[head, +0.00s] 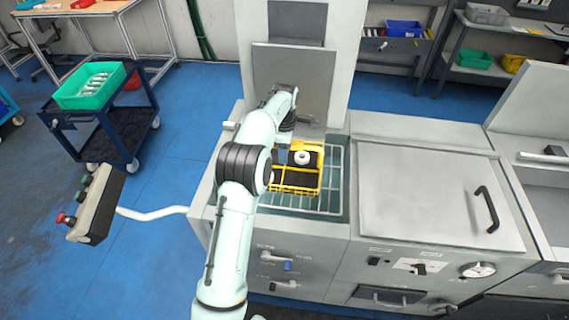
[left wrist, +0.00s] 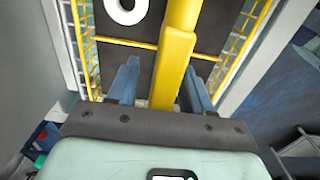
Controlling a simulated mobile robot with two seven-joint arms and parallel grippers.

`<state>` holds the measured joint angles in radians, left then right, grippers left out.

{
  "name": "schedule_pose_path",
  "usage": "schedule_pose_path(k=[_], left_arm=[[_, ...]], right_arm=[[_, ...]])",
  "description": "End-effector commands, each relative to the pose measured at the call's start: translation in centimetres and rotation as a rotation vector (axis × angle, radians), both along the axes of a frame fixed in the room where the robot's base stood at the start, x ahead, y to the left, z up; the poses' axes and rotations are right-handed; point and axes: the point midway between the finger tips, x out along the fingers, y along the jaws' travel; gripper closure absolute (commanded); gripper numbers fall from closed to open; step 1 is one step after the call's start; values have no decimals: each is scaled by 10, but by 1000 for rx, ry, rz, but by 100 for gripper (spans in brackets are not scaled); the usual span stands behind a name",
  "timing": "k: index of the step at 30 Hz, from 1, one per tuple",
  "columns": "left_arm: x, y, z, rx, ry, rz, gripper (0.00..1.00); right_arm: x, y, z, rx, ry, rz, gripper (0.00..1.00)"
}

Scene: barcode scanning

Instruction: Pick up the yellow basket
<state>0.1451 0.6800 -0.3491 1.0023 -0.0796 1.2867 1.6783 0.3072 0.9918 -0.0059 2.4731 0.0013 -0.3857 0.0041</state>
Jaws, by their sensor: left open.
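The yellow basket (head: 321,172) sits on a wire rack in the open bay of a grey machine, with a dark floor and white round parts inside. In the left wrist view its thick yellow handle bar (left wrist: 172,70) runs between the two blue fingers of my left gripper (left wrist: 160,78). The fingers stand apart on either side of the bar, with a gap showing on each side. In the head view my left gripper (head: 284,138) is at the back left of the basket, partly hidden by my arm. A white ring (left wrist: 126,8) shows in the basket. My right gripper is not in view.
The wire rack (head: 334,180) surrounds the basket. A raised grey door panel (head: 325,75) stands behind it. A closed lid with a black handle (head: 487,208) is to the right. A blue cart with a green bin (head: 90,86) stands at the left, and a control box (head: 97,205) juts out at the front left.

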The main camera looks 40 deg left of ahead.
Motion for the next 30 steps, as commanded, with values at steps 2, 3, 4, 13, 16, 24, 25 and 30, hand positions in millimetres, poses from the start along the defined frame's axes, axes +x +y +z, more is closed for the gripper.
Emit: schedule_pose_path(k=[2,3,4,13,16,24,25,30], left_arm=[[0,0,0,0,0,0,50],[0,0,0,0,0,0,50],[0,0,0,0,0,0,50],[0,0,-4,0,1,0,50],[0,0,-5,0,1,0,50],[0,0,-5,0,1,0,63],[0,0,-5,0,1,0,73],[0,0,-5,0,1,0,100]], right_arm=[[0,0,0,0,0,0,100],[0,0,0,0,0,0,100],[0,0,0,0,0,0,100],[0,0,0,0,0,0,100],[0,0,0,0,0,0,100],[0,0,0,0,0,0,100],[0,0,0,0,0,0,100],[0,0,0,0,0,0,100]])
